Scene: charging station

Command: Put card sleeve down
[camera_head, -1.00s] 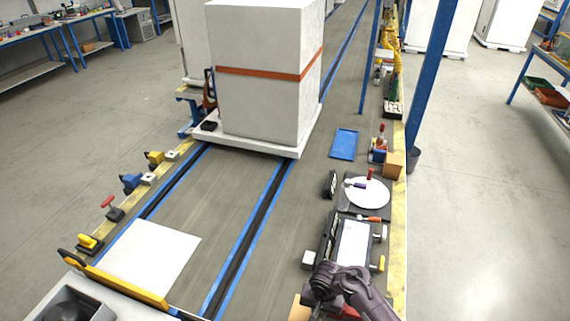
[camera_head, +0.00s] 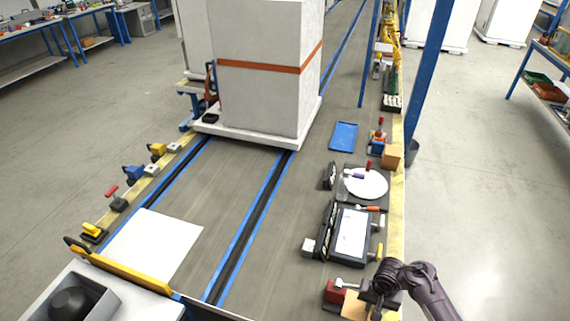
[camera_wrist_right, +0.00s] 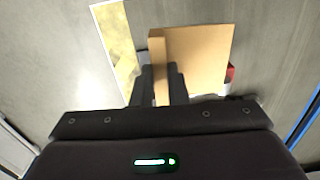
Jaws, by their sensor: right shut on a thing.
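The card sleeve (camera_wrist_right: 205,58) is tan and box-like in the right wrist view, with a narrow raised edge between my fingers and a wide flat panel to the right. My right gripper (camera_wrist_right: 160,82) is shut on that edge. In the head view the tan sleeve (camera_head: 353,307) shows at the bottom, and my right gripper (camera_head: 374,302) is just right of it, partly hidden by its own wrist. I cannot tell whether the sleeve touches the surface below. My left gripper is not in view.
A red block with a grey handle (camera_head: 337,290) is close beside the sleeve. A black fixture with a white panel (camera_head: 351,232) and one with a white disc (camera_head: 366,184) lie beyond. A small cardboard box (camera_head: 391,156) and blue tray (camera_head: 344,136) are farther off.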

